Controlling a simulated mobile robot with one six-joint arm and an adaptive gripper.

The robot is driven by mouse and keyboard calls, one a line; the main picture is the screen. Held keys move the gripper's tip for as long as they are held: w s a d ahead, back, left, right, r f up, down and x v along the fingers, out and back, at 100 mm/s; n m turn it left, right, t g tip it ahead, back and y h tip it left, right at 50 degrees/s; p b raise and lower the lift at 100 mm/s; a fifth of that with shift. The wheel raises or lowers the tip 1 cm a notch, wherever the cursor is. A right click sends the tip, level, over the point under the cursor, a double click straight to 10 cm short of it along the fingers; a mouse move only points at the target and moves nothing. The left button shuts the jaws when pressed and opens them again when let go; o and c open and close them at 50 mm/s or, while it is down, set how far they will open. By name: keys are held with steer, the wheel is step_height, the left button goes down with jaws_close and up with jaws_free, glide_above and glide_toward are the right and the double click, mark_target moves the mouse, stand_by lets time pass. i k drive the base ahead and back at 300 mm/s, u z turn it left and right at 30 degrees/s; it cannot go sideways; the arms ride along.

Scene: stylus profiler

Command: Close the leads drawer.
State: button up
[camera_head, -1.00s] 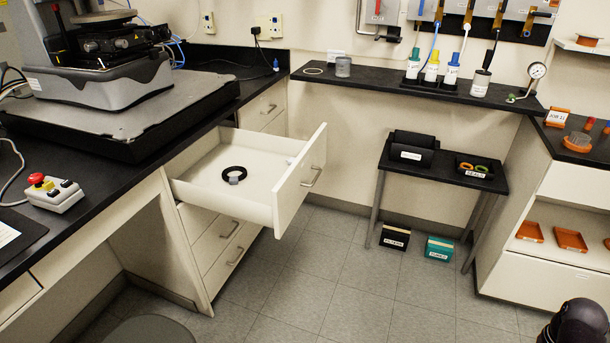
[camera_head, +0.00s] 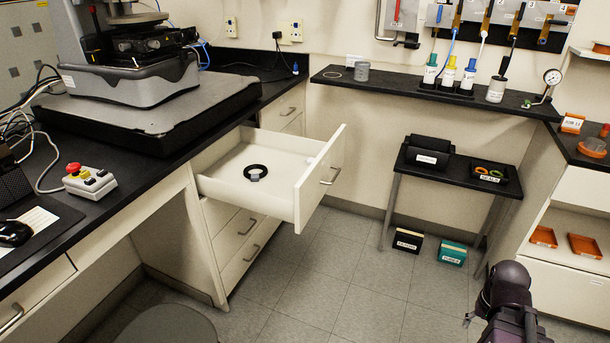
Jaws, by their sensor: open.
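The one open drawer (camera_head: 317,180) is pulled well out from the cabinet under the left bench. Its cream front has a metal bar handle (camera_head: 330,176) and faces right. Inside lies a black ring-shaped coil (camera_head: 256,171) with a small grey piece on it. I see no label naming this drawer. A dark part of my arm (camera_head: 508,288) shows at the bottom right, well apart from the drawer. My gripper cannot be made out.
Shut drawers (camera_head: 240,245) lie below the open one. A stool (camera_head: 172,325) stands at the bottom left. A small black table (camera_head: 460,180) stands to the right, with a black box (camera_head: 408,243) and a teal box (camera_head: 452,252) on the floor. The floor (camera_head: 335,280) between is clear.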

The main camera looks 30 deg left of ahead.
mark_target(292, 189)
steer(key=u, duration=1.25)
steer(key=i, duration=0.6)
steer(key=z, duration=0.05)
steer(key=k, duration=0.6)
steer(key=z, duration=0.05)
